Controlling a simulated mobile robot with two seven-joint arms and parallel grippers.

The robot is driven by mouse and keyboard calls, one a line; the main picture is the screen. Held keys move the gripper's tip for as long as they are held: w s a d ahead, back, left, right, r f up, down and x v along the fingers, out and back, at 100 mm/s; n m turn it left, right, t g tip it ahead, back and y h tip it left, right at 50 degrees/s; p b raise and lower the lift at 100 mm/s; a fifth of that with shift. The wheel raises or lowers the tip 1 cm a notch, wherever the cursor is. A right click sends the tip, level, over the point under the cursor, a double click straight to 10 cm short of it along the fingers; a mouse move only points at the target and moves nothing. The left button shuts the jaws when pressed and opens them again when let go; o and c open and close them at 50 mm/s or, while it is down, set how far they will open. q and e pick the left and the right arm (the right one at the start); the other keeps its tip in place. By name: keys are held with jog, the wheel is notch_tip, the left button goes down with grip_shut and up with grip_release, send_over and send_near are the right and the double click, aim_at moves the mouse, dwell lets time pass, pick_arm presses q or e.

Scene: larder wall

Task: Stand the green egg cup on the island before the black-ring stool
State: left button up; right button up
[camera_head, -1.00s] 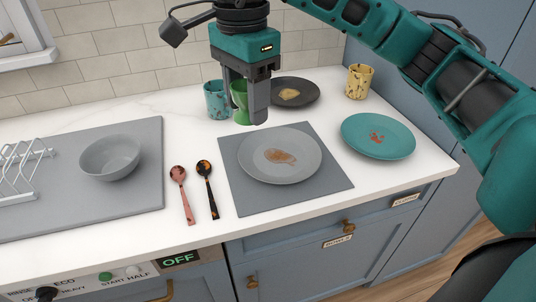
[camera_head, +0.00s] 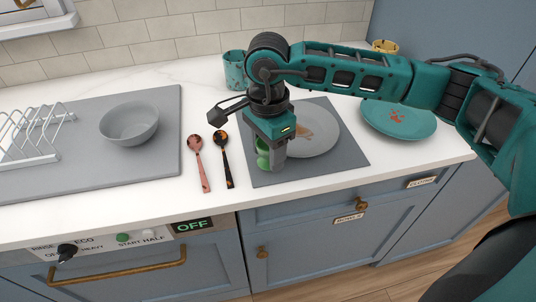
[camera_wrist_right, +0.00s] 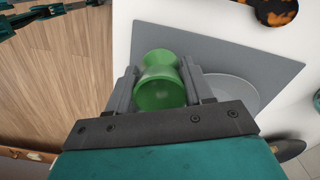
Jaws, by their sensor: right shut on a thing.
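The green egg cup (camera_head: 263,162) is between the fingers of my right gripper (camera_head: 271,162), which is shut on it. In the head view it is over the left front part of the grey mat, partly hidden by the fingers. In the right wrist view the egg cup (camera_wrist_right: 160,88) shows its waisted shape between the two fingers (camera_wrist_right: 160,80) of the right gripper. The island and the black-ring stool are not in view.
The grey mat (camera_head: 335,158) bears a grey plate (camera_head: 318,140) with a food stain. A pink spoon (camera_head: 200,165) and a dark spoon (camera_head: 225,160) lie left of it. A grey bowl (camera_head: 130,124), teal plate (camera_head: 405,118), speckled teal cup (camera_head: 234,72) and yellow cup (camera_head: 385,46) stand around.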

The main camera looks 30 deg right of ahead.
jog(key=shift+f, duration=0.95)
jog(key=shift+f, duration=0.1)
jog(key=shift+f, duration=0.15)
jog(key=o, duration=1.1)
